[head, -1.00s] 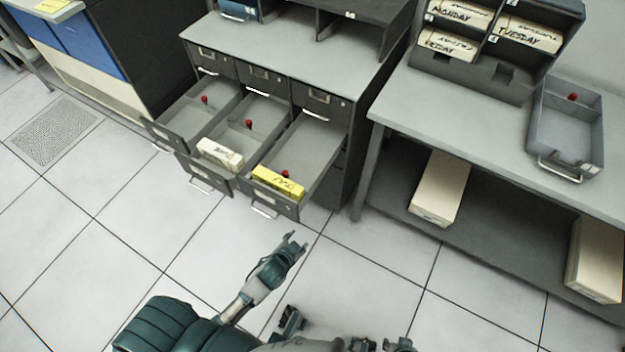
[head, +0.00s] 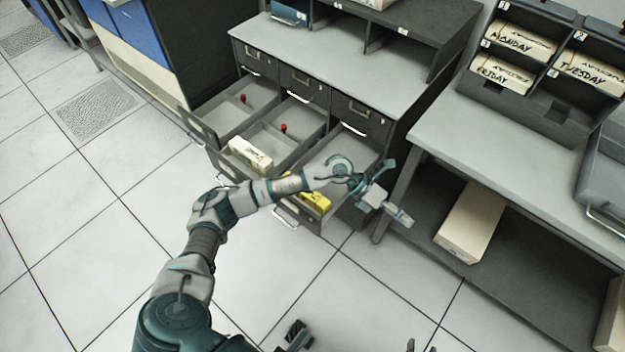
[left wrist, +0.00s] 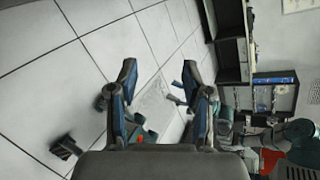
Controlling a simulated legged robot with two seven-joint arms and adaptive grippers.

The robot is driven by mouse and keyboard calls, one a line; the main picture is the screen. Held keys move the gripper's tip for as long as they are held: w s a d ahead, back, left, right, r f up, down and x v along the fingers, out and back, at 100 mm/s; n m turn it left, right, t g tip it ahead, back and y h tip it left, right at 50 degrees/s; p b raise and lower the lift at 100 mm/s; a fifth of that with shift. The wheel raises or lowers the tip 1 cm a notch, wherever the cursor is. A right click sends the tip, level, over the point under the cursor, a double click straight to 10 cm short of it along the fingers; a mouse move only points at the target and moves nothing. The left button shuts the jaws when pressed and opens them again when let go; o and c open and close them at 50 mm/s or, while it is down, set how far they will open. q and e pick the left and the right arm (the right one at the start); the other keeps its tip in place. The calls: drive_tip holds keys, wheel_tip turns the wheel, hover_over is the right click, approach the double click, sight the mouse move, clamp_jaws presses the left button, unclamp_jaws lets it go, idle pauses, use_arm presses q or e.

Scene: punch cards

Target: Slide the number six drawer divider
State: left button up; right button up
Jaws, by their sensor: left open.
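A grey cabinet has several pulled-out drawers. The left drawer (head: 228,118) and the middle drawer (head: 290,147) each show a red knob (head: 242,98), (head: 283,128) inside. A cream card stack (head: 250,153) lies at the front of the middle drawer. The right drawer (head: 348,150) holds a yellow card stack (head: 316,201), partly covered by my arm. No knob shows in the right drawer, and I cannot read a number six. My left gripper (head: 397,190) is open and empty at the right drawer's right side, its fingers also in the left wrist view (left wrist: 158,80). My right gripper is not clearly seen.
A grey workbench (head: 480,150) stands right of the cabinet, with labelled card slots (head: 530,70) on top and a grey tray (head: 603,175) at the right edge. A cream box (head: 470,222) lies on its lower shelf. The tiled floor in front is open.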

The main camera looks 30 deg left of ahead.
use_arm(q)
drive_tip(key=w+a+r+n+g+y, duration=0.1)
drive_tip(key=a+r+y, duration=0.2)
drive_tip(key=a+y, duration=0.8)
drive_tip(key=w+a+r+g+y, duration=0.1)
drive_tip(key=w+a+r+y, duration=0.1)
drive_tip(key=a, duration=1.6)
wheel_tip(320, 180, down, 12)
drive_tip(key=b, duration=0.3)
drive_tip(key=shift+d, duration=0.15)
drive_tip(key=f+b, duration=0.1)
drive_tip(key=f, duration=0.3)
drive_tip(key=shift+a+f, duration=0.1)
drive_tip(key=shift+a, duration=0.1)
drive_tip(key=shift+a+f+b, duration=0.3)
drive_tip(key=shift+f, duration=0.25)
drive_tip(key=shift+d+r, duration=0.1)
drive_tip(key=shift+d, duration=0.25)
drive_tip(key=shift+c, duration=1.4)
clamp_jaws()
use_arm(e)
drive_tip(key=w+a+r+t+y, duration=0.1)
drive_tip(key=w+r+t, duration=0.1)
drive_tip(key=r+t, duration=0.3)
drive_tip(key=w+a+r+t+y, duration=0.1)
drive_tip(key=w+r+t, duration=0.2)
drive_tip(key=r+t, duration=0.3)
wheel_tip(320, 180, up, 4)
drive_tip(key=shift+f+y, duration=0.1)
drive_tip(key=shift+y, duration=0.3)
